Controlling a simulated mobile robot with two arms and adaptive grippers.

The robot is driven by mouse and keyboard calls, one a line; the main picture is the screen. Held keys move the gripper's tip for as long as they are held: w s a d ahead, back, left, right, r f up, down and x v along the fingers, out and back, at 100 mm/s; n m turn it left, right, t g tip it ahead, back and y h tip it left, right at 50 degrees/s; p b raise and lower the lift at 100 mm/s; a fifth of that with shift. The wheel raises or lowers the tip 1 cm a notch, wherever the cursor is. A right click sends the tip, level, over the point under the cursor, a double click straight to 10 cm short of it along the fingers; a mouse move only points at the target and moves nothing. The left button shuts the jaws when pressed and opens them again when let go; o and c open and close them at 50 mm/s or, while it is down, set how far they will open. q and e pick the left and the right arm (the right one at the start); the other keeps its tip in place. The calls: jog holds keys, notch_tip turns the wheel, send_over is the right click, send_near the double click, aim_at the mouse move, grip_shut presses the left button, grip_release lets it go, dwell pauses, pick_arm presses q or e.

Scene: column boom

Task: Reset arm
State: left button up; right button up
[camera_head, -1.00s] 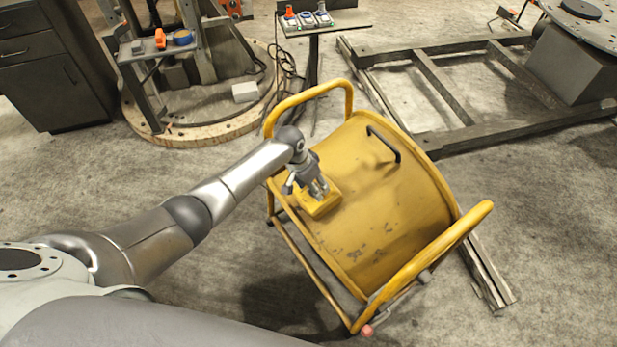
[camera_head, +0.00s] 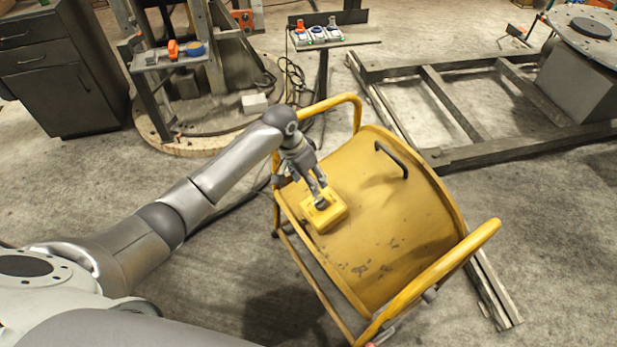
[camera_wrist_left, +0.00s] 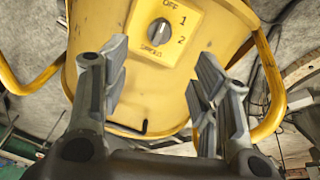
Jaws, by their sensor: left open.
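My left arm comes in from the left in the head view, and its gripper (camera_head: 318,189) hangs above the yellow drum-shaped unit (camera_head: 395,225). The gripper is open and empty, with its fingertips just above the yellow switch box (camera_head: 326,215) on the drum. In the left wrist view, the two fingers of the left gripper (camera_wrist_left: 160,85) stand wide apart. Beyond them shows the dark rotary knob (camera_wrist_left: 159,32) on the yellow panel marked OFF, 1 and 2. The knob's exact setting is hard to tell. My right gripper is not in view.
The drum has a yellow tube frame (camera_head: 440,270) and a black handle (camera_head: 392,160). A small table (camera_head: 350,37) with switches stands behind it. A steel frame (camera_head: 450,105) lies on the floor at the back right.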

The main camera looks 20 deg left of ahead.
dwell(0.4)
pick_arm(q)
jog(key=s+d+f, duration=0.2)
jog(key=s+d, duration=0.1)
jog(key=s, duration=0.4)
jog(key=s+d+f, duration=0.2)
jog(key=s+d, duration=0.1)
jog(key=s, duration=0.5)
jog(key=s+a+r+n+t+y, duration=0.1)
jog(key=s+a+r+n, duration=0.15)
jog(key=s, duration=0.55)
jog(key=s+a+r+n+t+y, duration=0.15)
jog(key=s+a, duration=0.25)
jog(key=s, duration=0.4)
notch_tip(320, 180, down, 28)
jog(key=s+m+g+b, duration=0.1)
jog(key=s+g, duration=0.1)
jog(key=s+a+f+g+b, duration=0.1)
jog(key=s+a+f, duration=0.2)
jog(key=s+f, duration=1.3)
